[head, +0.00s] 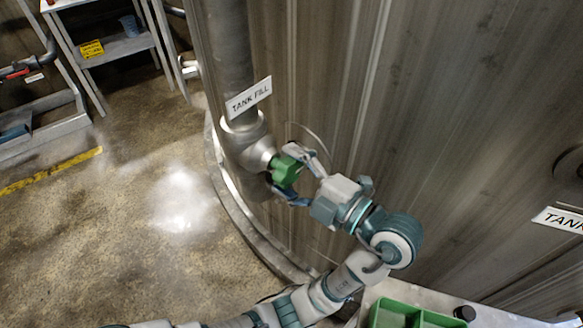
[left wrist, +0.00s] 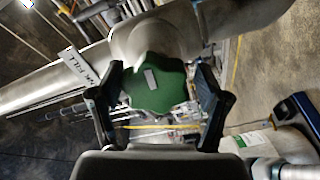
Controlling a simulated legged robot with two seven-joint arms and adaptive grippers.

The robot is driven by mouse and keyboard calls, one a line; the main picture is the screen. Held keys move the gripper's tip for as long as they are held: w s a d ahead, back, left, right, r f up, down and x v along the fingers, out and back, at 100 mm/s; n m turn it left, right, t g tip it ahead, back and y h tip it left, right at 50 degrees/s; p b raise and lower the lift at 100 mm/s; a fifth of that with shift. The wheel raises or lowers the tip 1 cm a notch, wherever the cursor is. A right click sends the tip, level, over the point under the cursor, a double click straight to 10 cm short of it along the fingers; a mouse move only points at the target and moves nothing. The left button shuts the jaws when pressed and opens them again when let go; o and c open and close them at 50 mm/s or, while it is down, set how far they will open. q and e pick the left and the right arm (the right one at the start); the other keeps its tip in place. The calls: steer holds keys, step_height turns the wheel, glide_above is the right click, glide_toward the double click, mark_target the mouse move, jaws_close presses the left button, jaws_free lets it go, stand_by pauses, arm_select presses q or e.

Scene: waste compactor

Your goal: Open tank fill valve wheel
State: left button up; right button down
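The tank fill valve wheel (head: 286,170) is a green lobed handwheel on a grey valve body (head: 246,145) at the foot of a vertical pipe. A white "TANK FILL" sign (head: 248,97) hangs just above it. My left gripper (head: 282,166) is at the wheel, with one finger above and one below it. In the left wrist view the wheel (left wrist: 157,85) sits between the two fingers (left wrist: 162,78), its face toward the camera. The fingers stand apart on either side of it, with narrow gaps; firm contact is not clear. My right gripper is not in view.
The curved metal tank wall (head: 420,110) rises close behind the wheel and to its right. Another sign (head: 560,219) is at the right edge. A grey shelf (head: 118,45) stands at the upper left. The concrete floor (head: 120,230) on the left is clear.

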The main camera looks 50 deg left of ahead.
arm_select(q)
steer(key=shift+o, duration=0.4)
steer(key=shift+r, duration=0.1)
steer(key=w+d, duration=0.1)
steer(key=d, duration=0.6)
steer(key=shift+w+d, duration=0.25)
steer(key=shift+d, duration=0.05)
steer(key=shift+a, duration=0.1)
